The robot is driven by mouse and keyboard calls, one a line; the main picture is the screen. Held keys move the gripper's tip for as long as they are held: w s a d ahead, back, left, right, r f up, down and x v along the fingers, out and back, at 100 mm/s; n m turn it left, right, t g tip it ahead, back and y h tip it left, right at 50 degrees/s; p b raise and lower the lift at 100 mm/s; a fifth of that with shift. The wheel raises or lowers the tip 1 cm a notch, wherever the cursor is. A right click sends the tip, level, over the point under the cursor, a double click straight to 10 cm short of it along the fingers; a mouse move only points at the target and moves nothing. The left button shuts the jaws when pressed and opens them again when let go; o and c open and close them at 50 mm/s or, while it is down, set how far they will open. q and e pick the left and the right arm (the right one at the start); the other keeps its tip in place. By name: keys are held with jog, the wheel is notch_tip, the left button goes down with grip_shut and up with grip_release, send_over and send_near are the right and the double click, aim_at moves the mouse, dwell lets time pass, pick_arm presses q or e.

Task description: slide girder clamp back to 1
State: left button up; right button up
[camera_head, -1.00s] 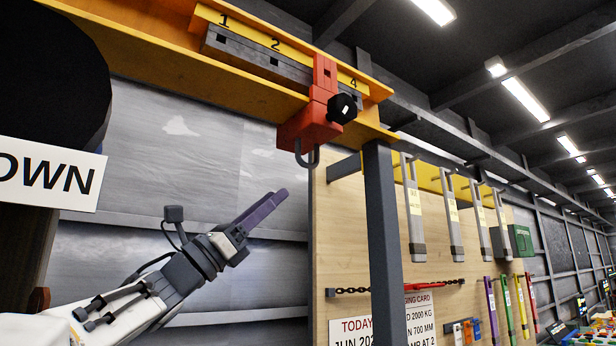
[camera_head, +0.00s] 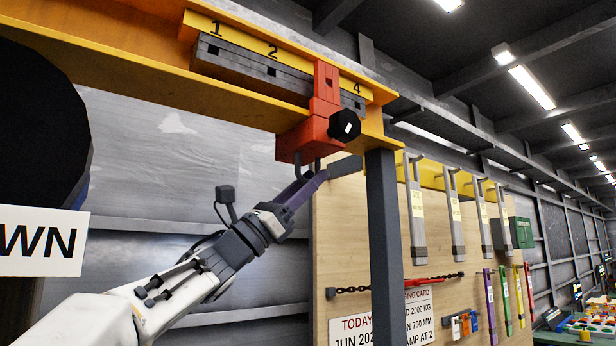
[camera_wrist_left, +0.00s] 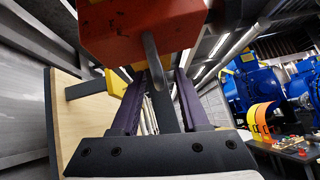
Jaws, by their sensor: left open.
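The red girder clamp (camera_head: 308,137) hangs on the yellow girder (camera_head: 130,55), between the marks 2 and 4, covering the label there. A black knob (camera_head: 344,125) sticks out of its side, and a grey hook hangs below its body. My left gripper (camera_head: 308,186) is just below the clamp, with its purple fingers angled up beside the hook. In the left wrist view the fingers are apart, and the hook (camera_wrist_left: 152,60) shows between or just beyond their tips, under the red body (camera_wrist_left: 140,30). I cannot tell if they touch. My right gripper is not in view.
A grey notched bar (camera_head: 235,63) runs along the girder under the number strip. A dark post (camera_head: 384,240) stands right of the clamp. Behind it is a wooden board (camera_head: 340,240) with hanging tools. A white sign (camera_head: 40,243) is at the left.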

pick_arm(q)
jog(key=shift+g, duration=0.3)
grip_shut()
dwell(1.1)
